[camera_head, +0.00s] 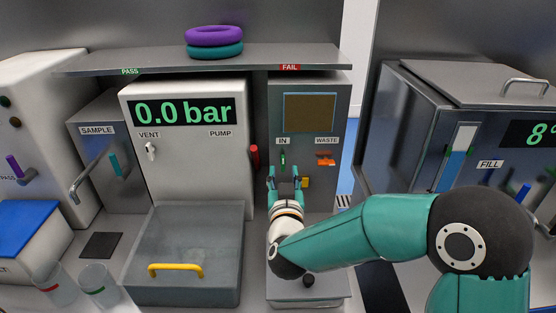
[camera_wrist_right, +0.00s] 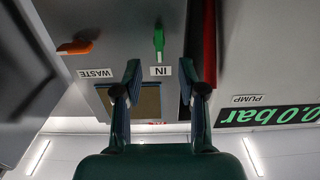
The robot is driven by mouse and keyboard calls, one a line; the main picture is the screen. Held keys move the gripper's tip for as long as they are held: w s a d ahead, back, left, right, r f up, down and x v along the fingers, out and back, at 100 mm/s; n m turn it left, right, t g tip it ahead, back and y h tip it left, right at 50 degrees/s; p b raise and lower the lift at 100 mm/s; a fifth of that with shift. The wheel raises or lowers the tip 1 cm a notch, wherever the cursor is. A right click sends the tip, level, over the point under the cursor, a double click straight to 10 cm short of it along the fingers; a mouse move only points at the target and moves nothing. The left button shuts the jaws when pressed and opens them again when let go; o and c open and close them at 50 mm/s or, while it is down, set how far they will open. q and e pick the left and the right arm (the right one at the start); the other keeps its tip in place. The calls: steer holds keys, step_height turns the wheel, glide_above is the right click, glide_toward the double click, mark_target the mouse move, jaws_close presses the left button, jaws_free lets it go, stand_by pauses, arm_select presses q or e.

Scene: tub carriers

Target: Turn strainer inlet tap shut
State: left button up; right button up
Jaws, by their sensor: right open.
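The inlet tap (camera_head: 282,160) has a green handle that stands upright under the IN label on the grey strainer panel (camera_head: 259,110). In the right wrist view, which is upside down, the green handle (camera_wrist_right: 158,38) also lies along the panel's vertical. My right gripper (camera_head: 284,174) is open and empty, just below and in front of the handle. In the right wrist view its fingertips (camera_wrist_right: 162,68) straddle the line to the handle but appear short of it, with no visible contact. My left gripper is in neither view.
An orange WASTE tap (camera_head: 326,160) sits level to the right. A red handle (camera_head: 254,156) is close on the left. A shelf (camera_head: 210,58) with purple and teal rings (camera_head: 214,36) hangs above. A lidded tub with a yellow handle (camera_head: 175,270) stands lower left.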

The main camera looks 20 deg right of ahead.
mark_target(283, 162)
steer(key=shift+p+x, duration=0.4)
steer(key=shift+x, duration=2.3)
